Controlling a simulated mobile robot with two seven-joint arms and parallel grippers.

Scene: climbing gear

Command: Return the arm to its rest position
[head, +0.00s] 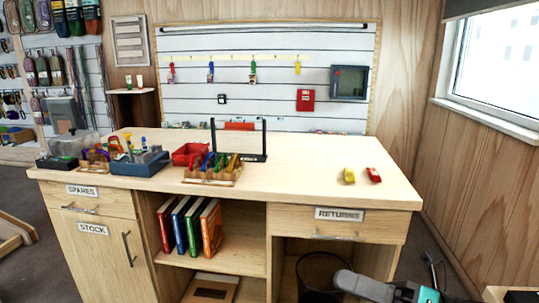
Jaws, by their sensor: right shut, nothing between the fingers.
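My right arm shows at the bottom edge, in front of the bench's open lower bay. My right gripper (427,294), with a green part at its end, is low at the bottom right, shut and empty. It is below the bench top and apart from the gear. The left gripper is out of view. The workbench (310,180) has a light wood top. A yellow piece (349,176) and a red piece (373,175) lie apart near its right end.
A blue-grey bin (138,167), a wooden rack of coloured carabiners (212,175) and a black upright frame (240,157) stand on the bench's left and middle. The RETURNS drawer (335,226) is shut. A dark basket (320,272) is under the bench. The bench's right part is mostly clear.

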